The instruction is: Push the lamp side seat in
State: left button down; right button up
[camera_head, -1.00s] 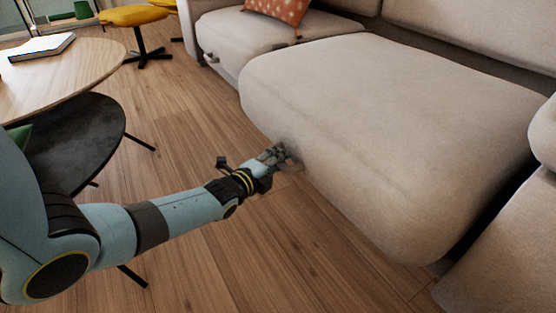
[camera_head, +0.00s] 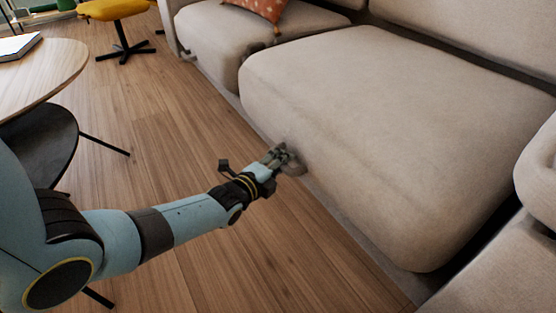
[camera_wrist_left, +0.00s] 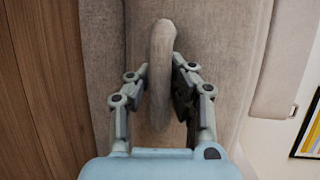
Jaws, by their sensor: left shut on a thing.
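The lamp side seat (camera_head: 390,120) is a wide beige cushion block in the sofa. My left gripper (camera_head: 278,155) is shut on this tab, low at the seat front. In the left wrist view, the tab (camera_wrist_left: 161,50) stands between the two fingers, with the seat's fabric behind it. My right gripper is out of view.
The neighbouring seat (camera_head: 240,40) has an orange patterned pillow (camera_head: 258,7). A round wooden table (camera_head: 45,75), a dark chair (camera_head: 45,140) and a yellow stool (camera_head: 112,10) stand at left. A beige sofa part (camera_head: 500,275) is at lower right. Wood floor lies clear in front.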

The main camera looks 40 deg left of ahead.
pick_arm(q)
jog(key=shift+d+f, duration=0.1)
jog(key=c, duration=1.2)
grip_release()
jog(key=shift+w, duration=0.1)
jog(key=shift+o, duration=0.2)
jog(key=s+r, duration=0.2)
jog(key=s, duration=1)
jog(key=shift+r, duration=0.15)
